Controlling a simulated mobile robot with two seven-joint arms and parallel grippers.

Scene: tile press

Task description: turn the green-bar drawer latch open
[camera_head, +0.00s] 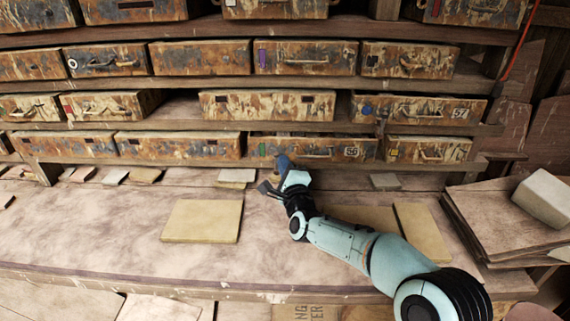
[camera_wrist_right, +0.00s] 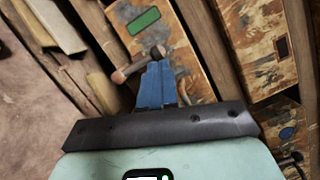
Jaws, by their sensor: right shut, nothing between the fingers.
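The green-bar drawer (camera_head: 330,148) is in the lowest row of the cabinet in the head view. It has rusty, peeling paint and a small green bar, which shows clearly in the right wrist view (camera_wrist_right: 144,21). Beside the bar, the latch (camera_wrist_right: 123,74) is a short brownish lever with a dark knob-like part at one end. My right gripper (camera_head: 282,160) is at the drawer's front, left of its middle. In the wrist view its blue fingers (camera_wrist_right: 158,66) are shut and empty, with tips at the latch; contact is unclear. In the head view the gripper hides the latch.
Other rusty drawers (camera_head: 180,146) fill the shelves around it. A flat tan tile (camera_head: 202,221) lies on the worktop (camera_head: 100,225) below. A stack of boards (camera_head: 500,225) with a pale block (camera_head: 545,197) stands at right. The worktop's left part is mostly clear.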

